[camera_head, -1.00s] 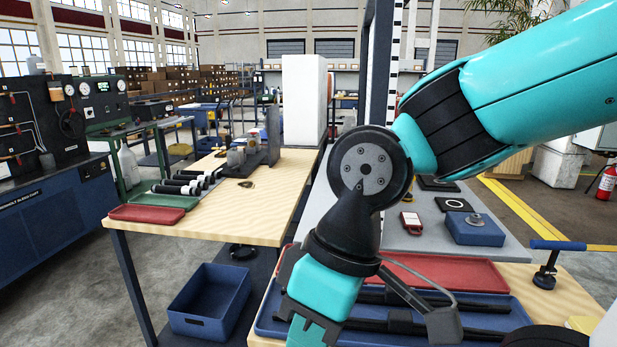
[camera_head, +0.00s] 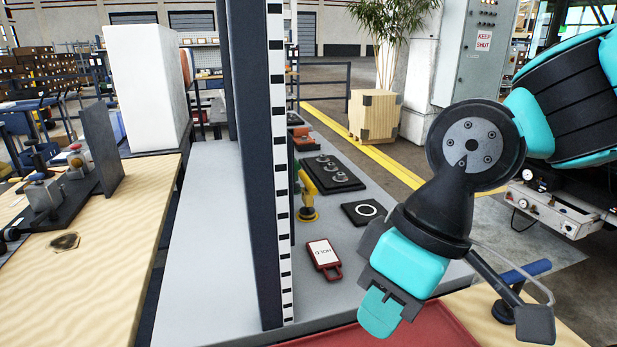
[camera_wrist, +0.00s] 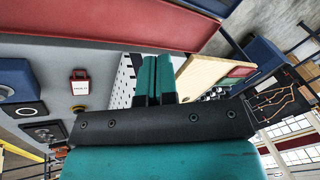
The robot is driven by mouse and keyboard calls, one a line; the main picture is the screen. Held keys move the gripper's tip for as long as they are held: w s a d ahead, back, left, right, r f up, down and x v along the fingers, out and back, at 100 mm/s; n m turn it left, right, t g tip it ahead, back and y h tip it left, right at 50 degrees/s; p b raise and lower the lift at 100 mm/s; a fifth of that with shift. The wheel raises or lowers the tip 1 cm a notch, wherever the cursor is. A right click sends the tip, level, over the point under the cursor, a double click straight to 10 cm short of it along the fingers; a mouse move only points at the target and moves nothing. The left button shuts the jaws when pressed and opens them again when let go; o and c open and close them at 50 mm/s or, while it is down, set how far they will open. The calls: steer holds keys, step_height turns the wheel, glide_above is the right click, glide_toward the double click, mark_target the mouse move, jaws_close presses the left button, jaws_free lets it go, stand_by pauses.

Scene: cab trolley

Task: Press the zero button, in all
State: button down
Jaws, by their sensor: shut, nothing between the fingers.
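No button marked zero can be made out in either view. A tall dark post with a black-and-white scale strip (camera_head: 277,170) stands on the grey bench top (camera_head: 205,230). The strip also shows in the wrist view (camera_wrist: 124,82), just left of my fingers. My gripper (camera_head: 380,314) hangs at the lower right of the head view, pointing down above the red tray. In the wrist view its two teal fingers (camera_wrist: 155,80) are together and hold nothing.
The red tray (camera_head: 440,325) and a blue-handled tool (camera_head: 524,272) are near my gripper.

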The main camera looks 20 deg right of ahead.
steer(key=w+r+m+t+y+p, duration=0.1)
steer(key=w+m+t+y+p, duration=0.25)
steer(key=w, duration=1.25)
steer(key=w+d+f+m+t+y+p, duration=0.1)
steer(key=w+d+m+t+y+p, duration=0.2)
steer(key=w+d+m+t, duration=0.3)
steer(key=w+d+t, duration=0.1)
steer(key=w+d, duration=0.3)
steer(key=w, duration=0.4)
steer(key=shift+w+d+f, duration=0.35)
steer(key=shift+a, duration=0.1)
steer(key=a+p, duration=0.1)
steer(key=a, duration=0.7)
steer(key=shift+a+p, duration=0.35)
